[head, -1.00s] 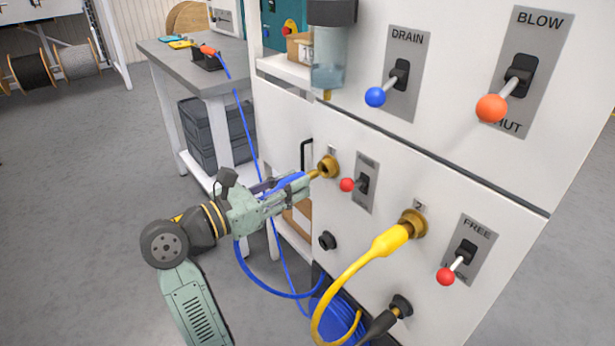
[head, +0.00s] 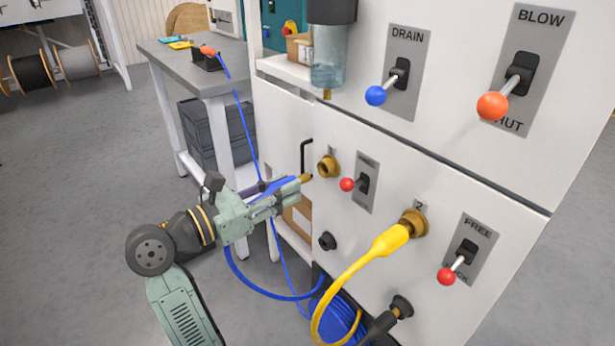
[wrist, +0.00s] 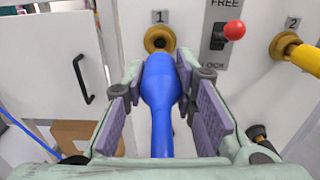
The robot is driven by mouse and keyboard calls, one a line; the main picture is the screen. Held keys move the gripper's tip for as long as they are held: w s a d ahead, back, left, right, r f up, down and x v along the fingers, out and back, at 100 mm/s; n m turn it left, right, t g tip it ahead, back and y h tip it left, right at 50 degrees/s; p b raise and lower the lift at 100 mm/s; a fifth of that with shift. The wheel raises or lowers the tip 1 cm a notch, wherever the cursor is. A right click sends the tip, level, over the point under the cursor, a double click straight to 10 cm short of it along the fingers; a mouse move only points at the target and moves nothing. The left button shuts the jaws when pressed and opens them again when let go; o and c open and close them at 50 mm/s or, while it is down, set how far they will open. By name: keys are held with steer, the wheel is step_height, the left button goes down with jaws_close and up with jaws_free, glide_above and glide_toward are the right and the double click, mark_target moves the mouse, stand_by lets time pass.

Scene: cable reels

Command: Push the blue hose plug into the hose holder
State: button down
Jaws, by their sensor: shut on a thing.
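My gripper (head: 286,189) is shut on the blue hose plug (wrist: 160,88), which lies between its two finger pads in the wrist view (wrist: 162,100). The plug's brass tip (head: 305,178) points at the panel, a short gap from the brass socket marked 1 (head: 328,166). A black round fitting (head: 327,241) sits on the panel below socket 1. I cannot tell for certain whether it is the hose holder.
A yellow hose plug (head: 390,241) sits in socket 2 (head: 413,223). Red-knobbed levers (head: 347,184) stand beside the sockets. A second black fitting (head: 402,305) is lower right. A grey table (head: 200,70) stands behind at left.

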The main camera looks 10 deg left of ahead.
steer(key=b+v, duration=0.1)
steer(key=v, duration=0.4)
steer(key=shift+s, duration=0.1)
stand_by(0.4)
